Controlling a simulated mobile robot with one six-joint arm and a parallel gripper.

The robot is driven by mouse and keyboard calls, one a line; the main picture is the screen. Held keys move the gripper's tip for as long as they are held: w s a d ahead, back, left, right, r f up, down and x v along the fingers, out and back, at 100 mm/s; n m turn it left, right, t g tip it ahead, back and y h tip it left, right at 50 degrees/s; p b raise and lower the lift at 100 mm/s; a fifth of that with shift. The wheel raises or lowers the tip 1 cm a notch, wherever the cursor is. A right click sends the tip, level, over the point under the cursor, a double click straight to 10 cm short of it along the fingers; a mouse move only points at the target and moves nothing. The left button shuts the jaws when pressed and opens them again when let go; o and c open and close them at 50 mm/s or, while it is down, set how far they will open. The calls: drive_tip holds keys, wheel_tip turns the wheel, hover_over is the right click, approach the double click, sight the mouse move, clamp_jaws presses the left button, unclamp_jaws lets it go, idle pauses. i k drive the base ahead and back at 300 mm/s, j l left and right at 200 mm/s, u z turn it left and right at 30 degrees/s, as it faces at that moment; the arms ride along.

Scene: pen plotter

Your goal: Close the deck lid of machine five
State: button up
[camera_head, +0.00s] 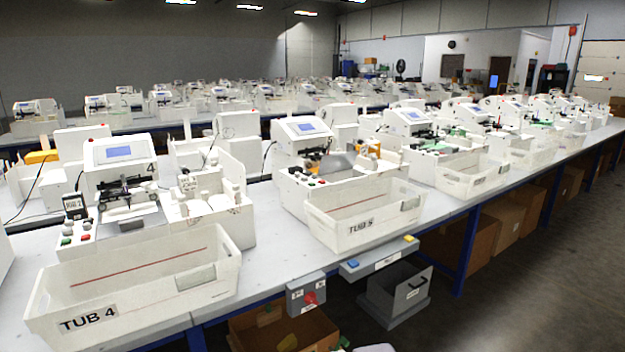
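Machine five (305,132) is a white unit with a small blue screen, standing on the long bench behind a white tub labelled TUB 5 (345,232). A grey panel (337,164), which looks like its deck lid, stands tilted up over the deck, behind the tub. The tub's back wall and the panel hide part of the deck. Red and dark buttons (308,180) show on the machine's front left. My gripper is not in view.
Machine four (122,152) and TUB 4 (140,285) stand to the left, more machines to the right. A grey control box with a red knob (308,296) and a grey ledge (375,262) stick out from the bench front. An open grey bin (398,300) sits below.

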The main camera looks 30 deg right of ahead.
sight(335, 162)
drive_tip(key=z, duration=1)
drive_tip(key=i, duration=0.95)
